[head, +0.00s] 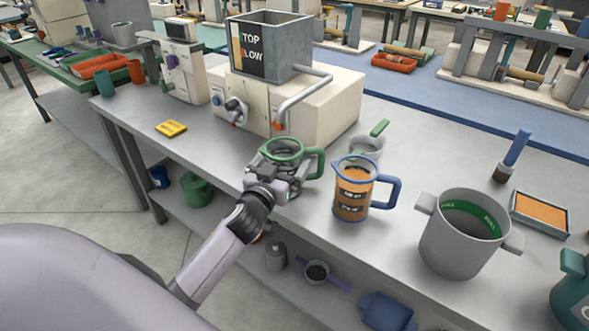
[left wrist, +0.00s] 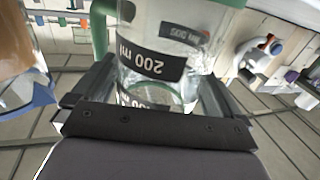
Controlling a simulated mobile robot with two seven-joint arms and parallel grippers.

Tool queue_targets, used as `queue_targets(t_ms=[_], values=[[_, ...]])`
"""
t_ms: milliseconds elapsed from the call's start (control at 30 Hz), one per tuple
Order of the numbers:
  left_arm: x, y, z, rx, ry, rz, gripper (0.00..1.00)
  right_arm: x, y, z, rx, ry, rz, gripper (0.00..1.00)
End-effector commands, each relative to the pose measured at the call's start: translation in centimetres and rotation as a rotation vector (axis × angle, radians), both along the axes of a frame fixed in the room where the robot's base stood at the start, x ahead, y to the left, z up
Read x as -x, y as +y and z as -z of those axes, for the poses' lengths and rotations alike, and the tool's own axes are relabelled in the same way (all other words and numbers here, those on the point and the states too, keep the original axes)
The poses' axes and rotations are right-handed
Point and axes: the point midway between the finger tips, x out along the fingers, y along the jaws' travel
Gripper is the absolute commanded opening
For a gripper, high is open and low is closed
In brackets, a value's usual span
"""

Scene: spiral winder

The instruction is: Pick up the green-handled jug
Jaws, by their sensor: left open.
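The green-handled jug (head: 283,151) is clear, with a green rim, a green handle on its right side and dark labels. It stands upright near the front edge of the grey bench (head: 330,255). My left gripper (head: 275,182) is in front of it and hides its lower body. In the left wrist view the jug's clear wall (left wrist: 165,45), marked 200 ml, is between the two fingers of the open left gripper (left wrist: 158,85). I cannot tell whether either finger touches it. My right gripper is not in view.
A blue-handled jug (head: 353,190) with orange contents stands close to the right. A grey pot (head: 462,245) stands farther right.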

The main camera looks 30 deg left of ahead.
Motion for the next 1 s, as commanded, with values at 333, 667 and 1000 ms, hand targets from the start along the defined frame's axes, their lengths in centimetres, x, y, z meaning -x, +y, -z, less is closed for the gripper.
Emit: queue_targets(t_ms=[333, 667, 1000], values=[[-1.1, 0.2, 0.0, -0.001, 0.0, 0.001, 1.0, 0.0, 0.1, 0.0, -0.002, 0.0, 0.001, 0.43], [-1.1, 0.2, 0.0, 0.0, 0.0, 0.001, 0.51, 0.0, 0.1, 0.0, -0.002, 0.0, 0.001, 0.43], [-1.1, 0.2, -1.0, 0.0, -0.003, 0.001, 0.51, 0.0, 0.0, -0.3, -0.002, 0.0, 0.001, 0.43]])
